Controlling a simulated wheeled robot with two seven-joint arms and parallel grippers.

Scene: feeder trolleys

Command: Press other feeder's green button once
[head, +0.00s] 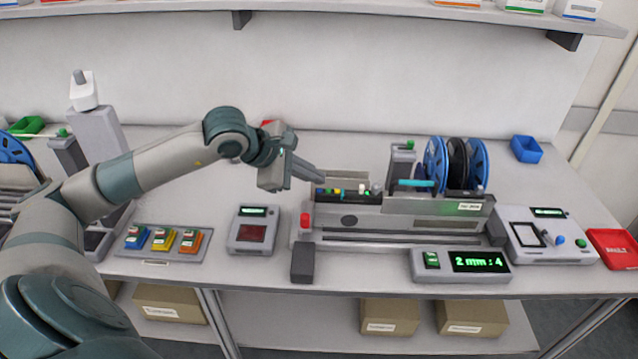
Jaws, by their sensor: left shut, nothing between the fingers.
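A grey feeder (400,232) stands on the bench at centre right. It has a red button (305,219) at its left end, a row of small coloured parts near the top, and blue and black reels (458,165) behind. A box with a small green element (432,260) and a display reading "2 mm : 4" sits at its front. Part of another unit with a blue reel (14,150) shows at the left edge, mostly cut off. My left gripper (322,177) is shut and empty, above the feeder's left end, apart from the green element. My right gripper is not in view.
A tester with blue and green buttons (581,243) and a red tray (613,249) stand right. A coloured-block tray (160,256), a small display box (253,247) and a grey column (103,140) stand left. A shelf (340,10) hangs above.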

